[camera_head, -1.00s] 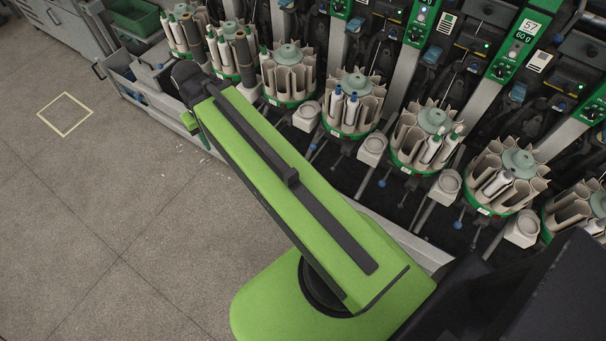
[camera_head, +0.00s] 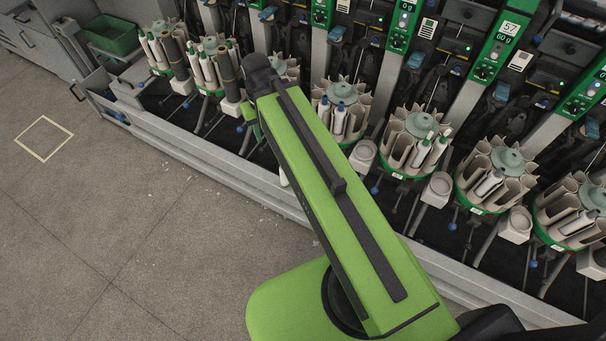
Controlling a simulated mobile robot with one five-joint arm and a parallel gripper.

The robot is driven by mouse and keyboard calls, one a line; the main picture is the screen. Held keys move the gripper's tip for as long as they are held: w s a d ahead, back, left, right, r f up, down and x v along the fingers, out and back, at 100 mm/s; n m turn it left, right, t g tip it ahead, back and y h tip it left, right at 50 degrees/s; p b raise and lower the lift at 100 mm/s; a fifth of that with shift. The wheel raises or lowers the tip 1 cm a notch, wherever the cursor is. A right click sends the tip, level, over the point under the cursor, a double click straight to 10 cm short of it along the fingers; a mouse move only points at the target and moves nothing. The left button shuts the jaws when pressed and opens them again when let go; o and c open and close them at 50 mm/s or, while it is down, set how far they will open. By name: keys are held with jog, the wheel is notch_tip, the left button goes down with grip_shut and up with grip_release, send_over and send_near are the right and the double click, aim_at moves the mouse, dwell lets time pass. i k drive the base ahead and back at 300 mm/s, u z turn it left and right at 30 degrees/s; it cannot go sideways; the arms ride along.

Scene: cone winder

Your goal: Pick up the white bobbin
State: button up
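Several white bobbins stand in the round magazines along the machine. Two blue-tipped white bobbins (camera_head: 339,121) stand in the magazine just right of my arm. White bobbins with green tips (camera_head: 421,151) stand in the magazine to its right. Another white bobbin (camera_head: 489,184) leans in the following one. The left magazines hold white bobbins (camera_head: 208,68) and dark brown ones. I cannot tell which one the task means. My green arm crosses the middle, and my gripper is hidden. A small white piece (camera_head: 283,178) shows under the arm's left edge; I cannot tell what it is.
A grey rail (camera_head: 222,169) runs along the machine's foot. White square cups (camera_head: 437,189) and thin rods stand out between magazines. A green bin (camera_head: 113,36) sits at the back left. The floor at left is clear apart from a pale marked square (camera_head: 43,138) and small scraps.

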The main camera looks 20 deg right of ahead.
aim_at(284, 182)
jog(key=z, duration=0.05)
jog(key=i, duration=0.35)
jog(key=z, duration=0.3)
jog(key=k, duration=1.4)
jog(key=u, duration=0.95)
jog(key=i, duration=1.9)
jog(key=u, duration=0.5)
